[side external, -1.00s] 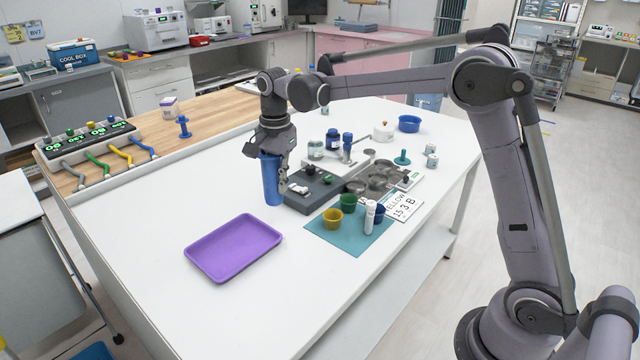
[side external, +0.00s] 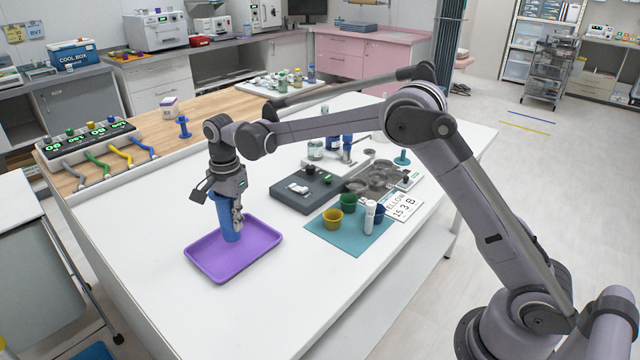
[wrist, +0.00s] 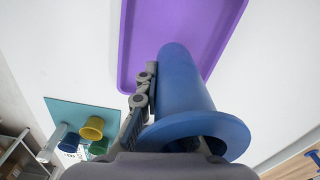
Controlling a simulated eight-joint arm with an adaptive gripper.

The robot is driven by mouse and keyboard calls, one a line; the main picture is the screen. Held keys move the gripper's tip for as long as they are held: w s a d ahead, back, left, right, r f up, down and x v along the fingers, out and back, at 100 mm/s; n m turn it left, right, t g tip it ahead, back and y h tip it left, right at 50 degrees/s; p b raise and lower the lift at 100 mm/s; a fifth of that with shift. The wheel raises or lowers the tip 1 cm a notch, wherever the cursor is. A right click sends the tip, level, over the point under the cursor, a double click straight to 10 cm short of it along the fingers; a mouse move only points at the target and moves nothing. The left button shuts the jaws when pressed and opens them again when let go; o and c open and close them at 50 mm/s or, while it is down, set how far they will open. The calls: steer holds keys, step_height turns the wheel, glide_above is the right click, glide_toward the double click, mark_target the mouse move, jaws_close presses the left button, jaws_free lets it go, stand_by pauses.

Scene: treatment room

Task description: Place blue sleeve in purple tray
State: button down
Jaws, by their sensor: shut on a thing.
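The blue sleeve (side external: 229,221) is an upright, hollow cylinder held in my gripper (side external: 232,207). In the wrist view the sleeve (wrist: 186,90) shows its flared open rim close to the camera, with one jaw of my gripper (wrist: 142,100) against its side. My gripper is shut on the sleeve. The purple tray (side external: 262,240) is a shallow rectangle on the white table, and the sleeve's lower end is over its upper middle part. I cannot tell whether that end touches the tray floor. The tray (wrist: 135,45) also lies beyond the sleeve in the wrist view.
A teal mat (side external: 326,236) with yellow (side external: 332,218), green and blue cups and a white bottle (side external: 370,216) lies right of the tray. A dark grey block (side external: 305,190) stands behind it. The white table (side external: 150,225) is clear left of the tray.

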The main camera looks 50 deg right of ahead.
mark_target(238, 239)
steer(key=shift+f, duration=1.7)
steer(key=shift+f, duration=0.15)
steer(key=c, duration=1.5)
jaws_free()
